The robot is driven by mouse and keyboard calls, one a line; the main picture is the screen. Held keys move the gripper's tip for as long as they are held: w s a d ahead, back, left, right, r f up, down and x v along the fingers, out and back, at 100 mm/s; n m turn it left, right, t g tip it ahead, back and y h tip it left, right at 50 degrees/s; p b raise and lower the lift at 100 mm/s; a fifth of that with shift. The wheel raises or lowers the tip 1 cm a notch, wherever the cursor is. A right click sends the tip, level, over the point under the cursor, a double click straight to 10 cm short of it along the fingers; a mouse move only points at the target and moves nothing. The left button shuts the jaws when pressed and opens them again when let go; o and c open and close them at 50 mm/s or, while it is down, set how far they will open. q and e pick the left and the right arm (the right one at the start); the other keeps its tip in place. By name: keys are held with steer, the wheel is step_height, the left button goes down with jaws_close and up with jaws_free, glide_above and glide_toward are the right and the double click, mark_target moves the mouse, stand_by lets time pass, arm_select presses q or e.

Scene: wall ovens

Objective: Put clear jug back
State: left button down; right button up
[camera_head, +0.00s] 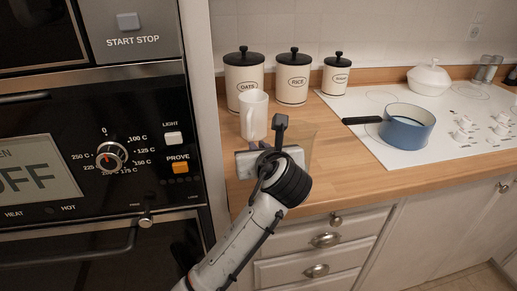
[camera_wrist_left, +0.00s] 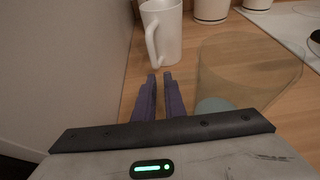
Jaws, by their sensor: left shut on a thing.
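The clear jug (camera_wrist_left: 250,62) is a see-through, faintly tinted vessel just right of my left gripper's fingers in the left wrist view, over the wooden counter. In the head view a part of it (camera_head: 305,132) shows behind my left gripper (camera_head: 258,146), which hides the rest. The purple fingers (camera_wrist_left: 159,78) are close together with a narrow gap. My left gripper is shut on the jug; the handle between the fingers is too clear to make out. Whether the jug's base touches the counter cannot be told. My right gripper is not in view.
A white mug (camera_head: 254,116) stands just beyond the fingers. Behind it are several lidded canisters, such as the oats one (camera_head: 244,75). A hob (camera_head: 400,140) with a blue saucepan (camera_head: 407,129) lies right. The oven wall (camera_head: 105,130) stands left. Front counter is clear.

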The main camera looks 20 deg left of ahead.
arm_select(q)
steer(key=shift+r, duration=0.1)
steer(key=c, duration=1.8)
jaws_free()
steer(key=shift+s+d+r, duration=0.15)
steer(key=shift+s+d, duration=0.05)
steer(key=shift+s, duration=0.05)
steer(key=p+v, duration=0.1)
steer(key=v, duration=1)
steer(key=shift+s, duration=0.15)
